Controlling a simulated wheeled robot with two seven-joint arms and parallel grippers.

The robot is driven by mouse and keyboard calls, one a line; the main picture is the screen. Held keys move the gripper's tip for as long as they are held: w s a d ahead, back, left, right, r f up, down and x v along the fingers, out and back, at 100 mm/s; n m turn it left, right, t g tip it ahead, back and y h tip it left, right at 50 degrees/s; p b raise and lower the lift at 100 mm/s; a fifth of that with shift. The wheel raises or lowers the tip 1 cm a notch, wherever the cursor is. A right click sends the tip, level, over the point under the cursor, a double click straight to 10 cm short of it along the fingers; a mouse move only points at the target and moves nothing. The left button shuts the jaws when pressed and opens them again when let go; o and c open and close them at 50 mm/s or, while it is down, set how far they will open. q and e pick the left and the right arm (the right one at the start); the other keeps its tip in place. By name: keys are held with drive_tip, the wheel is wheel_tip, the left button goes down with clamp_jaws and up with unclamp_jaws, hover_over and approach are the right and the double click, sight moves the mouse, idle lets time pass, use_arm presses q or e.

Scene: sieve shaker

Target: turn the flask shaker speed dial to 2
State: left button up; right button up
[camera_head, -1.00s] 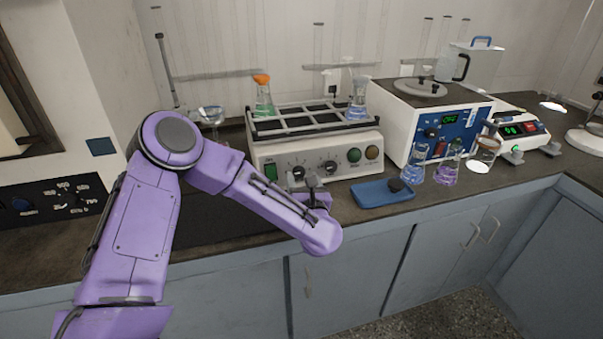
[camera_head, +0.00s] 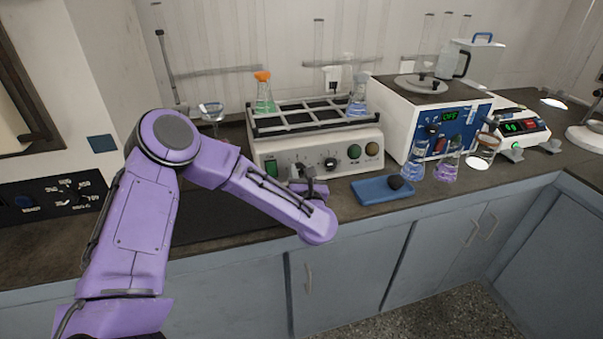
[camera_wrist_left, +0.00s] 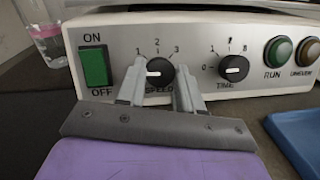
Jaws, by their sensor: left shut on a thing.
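The flask shaker (camera_head: 275,158) is a white box with a rack on top. In the left wrist view its black speed dial (camera_wrist_left: 160,71) sits below the printed numbers 1, 2 and 3. My left gripper (camera_head: 298,175) is at the shaker's front panel, and in the left wrist view its two fingers (camera_wrist_left: 160,84) stand on either side of the speed dial, shut on it. A short pale mark shows on the dial's face, but I cannot tell which number it points at. In the head view the gripper mostly hides this dial. My right gripper is not in view.
The time dial (camera_wrist_left: 233,68) is close to the right finger. A green ON/OFF switch (camera_wrist_left: 95,66) is on the left. Flasks stand in the shaker's rack (camera_head: 310,113). A blue tray (camera_head: 372,193) lies at front right, and a blue-fronted device (camera_head: 450,130) stands further right.

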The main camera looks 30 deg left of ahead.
use_arm(q)
drive_tip(key=m+h+p, duration=0.1)
drive_tip(key=m, duration=0.2)
drive_tip(key=m+t+h+p, duration=0.1)
drive_tip(key=m, duration=0.2)
drive_tip(key=shift+s+r, duration=0.1)
drive_tip(key=shift+r, duration=0.1)
drive_tip(key=m+h+p, duration=0.2)
drive_tip(key=m, duration=0.2)
drive_tip(key=shift+a+r+p, duration=0.1)
drive_tip(key=shift+r+p, duration=0.05)
drive_tip(key=shift+p, duration=0.15)
drive_tip(key=m+h+p, duration=0.1)
drive_tip(key=m+p, duration=0.1)
drive_tip(key=m+g+p, duration=0.1)
drive_tip(key=m+p, duration=0.1)
drive_tip(key=m, duration=0.1)
drive_tip(key=shift+r+m+h, duration=0.15)
drive_tip(key=shift+m+h, duration=0.15)
drive_tip(key=shift+h, duration=0.1)
drive_tip(key=shift+m+g+h+p, duration=0.4)
drive_tip(key=shift+m+g+p, duration=0.2)
drive_tip(key=shift+m+p, duration=1.1)
drive_tip(key=shift+f, duration=0.2)
drive_tip(key=o, duration=1)
